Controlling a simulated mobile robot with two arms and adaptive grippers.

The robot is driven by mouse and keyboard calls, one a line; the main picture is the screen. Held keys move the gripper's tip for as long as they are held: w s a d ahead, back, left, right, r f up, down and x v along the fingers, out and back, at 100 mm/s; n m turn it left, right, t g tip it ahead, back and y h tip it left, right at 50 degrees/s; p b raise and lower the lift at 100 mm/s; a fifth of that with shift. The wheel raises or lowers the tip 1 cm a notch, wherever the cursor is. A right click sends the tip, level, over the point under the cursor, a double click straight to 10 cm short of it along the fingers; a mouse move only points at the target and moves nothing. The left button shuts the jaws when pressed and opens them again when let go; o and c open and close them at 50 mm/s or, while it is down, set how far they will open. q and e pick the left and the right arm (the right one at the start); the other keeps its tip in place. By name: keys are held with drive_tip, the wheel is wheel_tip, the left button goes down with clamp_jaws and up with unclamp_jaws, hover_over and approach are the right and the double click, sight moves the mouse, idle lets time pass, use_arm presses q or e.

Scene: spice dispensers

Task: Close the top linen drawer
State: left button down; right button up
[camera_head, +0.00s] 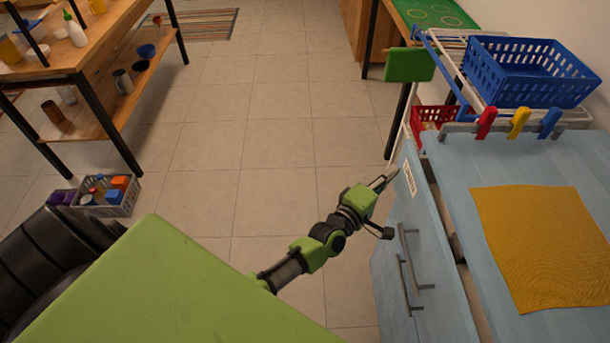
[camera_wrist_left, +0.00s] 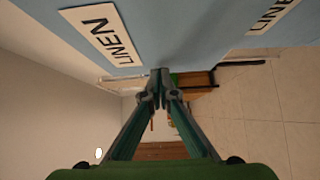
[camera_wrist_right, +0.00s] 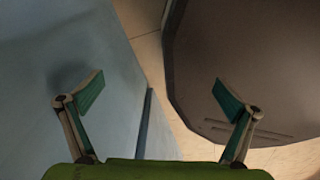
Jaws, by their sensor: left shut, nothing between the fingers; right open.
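The top linen drawer (camera_head: 408,215) is in the light blue cabinet at the right of the head view. Its front stands a little out from the cabinet top (camera_head: 452,165), with a narrow gap between them. A bar handle (camera_head: 409,255) is on the front. In the left wrist view a LINEN label (camera_wrist_left: 101,34) shows on the blue front. My left gripper (camera_head: 388,179) is shut and empty, close to the far end of the drawer front; contact is unclear. In the right wrist view my right gripper (camera_wrist_right: 160,95) is open and empty beside a blue surface; it is hidden from the head view.
A yellow cloth (camera_head: 545,245) and red, yellow and blue clips (camera_head: 518,122) are on the cabinet top. A blue basket (camera_head: 530,70) stands on a white rack behind. A wooden shelf unit (camera_head: 75,75) and grey crate (camera_head: 108,195) are at left. The tiled floor (camera_head: 270,130) between is clear.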

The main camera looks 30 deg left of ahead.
sight(402, 174)
use_arm(q)
drive_tip(key=w+d, duration=0.2)
drive_tip(key=shift+d+b, duration=0.3)
drive_tip(key=shift+d, duration=0.1)
drive_tip(key=shift+w+d, duration=0.2)
drive_tip(key=shift+d, duration=0.15)
drive_tip(key=shift+r, duration=0.1)
use_arm(e)
drive_tip(key=shift+s+a+f, duration=0.1)
drive_tip(key=shift+a+f, duration=0.1)
drive_tip(key=shift+a, duration=0.3)
drive_tip(key=shift+s+a+f, duration=0.1)
drive_tip(key=shift+a+f, duration=0.1)
drive_tip(key=shift+a, duration=0.25)
use_arm(q)
drive_tip(key=shift+d+r, duration=0.1)
use_arm(e)
drive_tip(key=shift+d, duration=0.5)
